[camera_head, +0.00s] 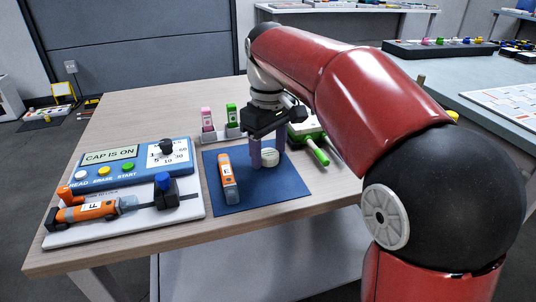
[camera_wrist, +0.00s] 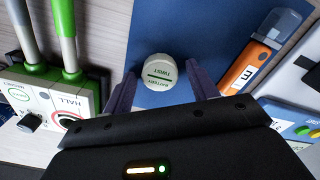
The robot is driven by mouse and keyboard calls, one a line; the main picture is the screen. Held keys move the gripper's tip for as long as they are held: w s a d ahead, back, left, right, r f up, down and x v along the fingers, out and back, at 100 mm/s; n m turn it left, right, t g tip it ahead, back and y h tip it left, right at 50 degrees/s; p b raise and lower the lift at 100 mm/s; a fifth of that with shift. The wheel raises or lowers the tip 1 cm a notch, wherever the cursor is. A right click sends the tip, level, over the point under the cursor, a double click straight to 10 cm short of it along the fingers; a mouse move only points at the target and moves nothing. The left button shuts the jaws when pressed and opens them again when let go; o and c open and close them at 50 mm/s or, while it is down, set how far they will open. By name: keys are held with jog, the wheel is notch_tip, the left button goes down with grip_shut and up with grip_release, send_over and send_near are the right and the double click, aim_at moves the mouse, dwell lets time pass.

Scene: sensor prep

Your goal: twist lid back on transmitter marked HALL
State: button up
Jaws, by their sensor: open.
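The lid (camera_wrist: 158,72) is a round cream cap with "BATTERY TWIST" lettering and a dark slot on top. It lies on the blue mat (camera_head: 285,194), and the head view also shows it (camera_head: 271,157). My gripper (camera_wrist: 163,76) is open, pointing down, with a finger on either side of the lid; I cannot tell whether they touch it.
An orange sensor marked E (camera_head: 228,176) lies on the mat left of my gripper. A blue box reading "CAP IS ON" (camera_head: 118,166) and a white board (camera_head: 150,226) with an orange sensor F (camera_head: 90,211) are further left. Pink (camera_head: 207,118) and green (camera_head: 231,115) pieces stand behind.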

jog(key=shift+c, duration=0.2)
jog(key=c, duration=0.6)
jog(key=shift+r+p, duration=1.9)
jog(key=shift+r, duration=0.6)
jog(key=shift+c, duration=0.3)
